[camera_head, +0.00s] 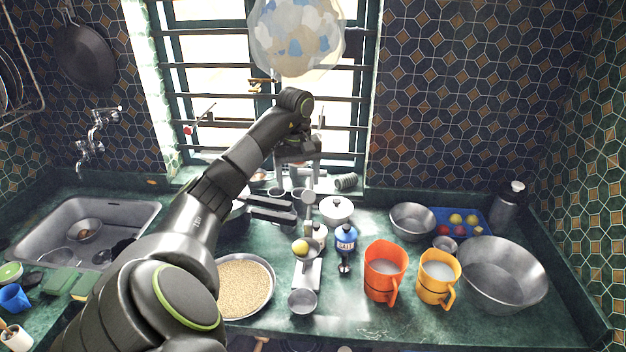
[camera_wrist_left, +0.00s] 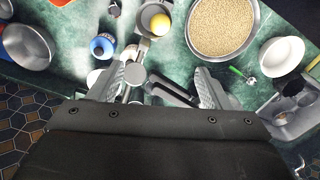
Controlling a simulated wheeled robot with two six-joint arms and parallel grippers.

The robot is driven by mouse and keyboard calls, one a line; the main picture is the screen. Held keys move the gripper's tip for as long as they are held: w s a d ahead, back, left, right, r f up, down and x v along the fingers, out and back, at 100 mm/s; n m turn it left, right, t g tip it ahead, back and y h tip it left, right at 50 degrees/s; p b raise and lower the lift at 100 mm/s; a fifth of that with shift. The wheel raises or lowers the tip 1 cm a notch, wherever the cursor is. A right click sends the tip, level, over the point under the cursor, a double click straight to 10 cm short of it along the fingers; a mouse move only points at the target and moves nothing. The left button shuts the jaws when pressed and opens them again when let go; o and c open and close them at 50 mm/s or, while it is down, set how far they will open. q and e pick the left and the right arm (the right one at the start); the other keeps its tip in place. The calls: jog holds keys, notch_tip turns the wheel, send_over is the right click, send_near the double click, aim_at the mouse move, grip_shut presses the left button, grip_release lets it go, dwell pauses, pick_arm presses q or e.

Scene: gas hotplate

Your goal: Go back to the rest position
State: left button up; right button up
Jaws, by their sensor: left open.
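My left arm reaches up from the bottom left of the head view, and my left gripper (camera_head: 299,160) hangs at its end in front of the barred window, above the back of the counter. In the left wrist view my left gripper (camera_wrist_left: 168,80) has its two fingers spread apart, with nothing held between them. Dark handle-like bars (camera_head: 270,208) show on the counter below the arm; my arm partly hides what they belong to. My right gripper is not in view.
A grain-filled pan (camera_head: 245,287), a blue salt container (camera_head: 345,240), an orange jug (camera_head: 384,270), a yellow jug (camera_head: 437,277) and a large metal bowl (camera_head: 502,274) crowd the green counter. The sink (camera_head: 140,213) is at left. A patterned bag (camera_head: 297,35) hangs above my arm.

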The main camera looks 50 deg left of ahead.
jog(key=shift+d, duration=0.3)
